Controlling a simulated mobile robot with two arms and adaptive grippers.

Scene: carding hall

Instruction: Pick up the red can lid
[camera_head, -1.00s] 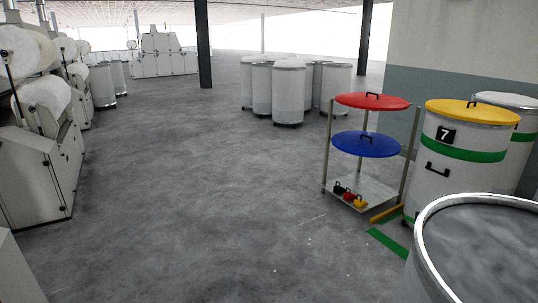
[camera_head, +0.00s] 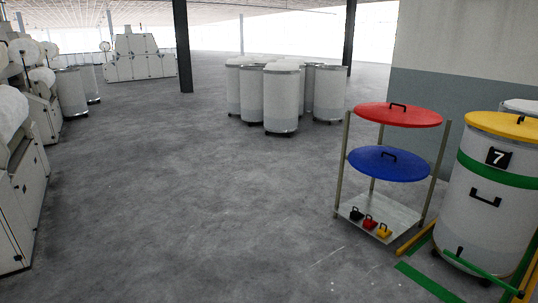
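The red can lid (camera_head: 375,114) is a round disc with a black handle on top. It lies flat at the top of a metal stand (camera_head: 345,165) at the right of the head view. A blue lid (camera_head: 370,163) lies below it on the same stand. Neither of my grippers shows in the head view, and the red lid sits untouched.
Small black, red and yellow items (camera_head: 369,221) lie on the stand's bottom shelf. A white can (camera_head: 497,190) numbered 7 with a yellow lid (camera_head: 502,125) stands right of the stand. Green floor marks (camera_head: 428,283) lie before it. The floor (camera_head: 200,200) left of the stand is clear.

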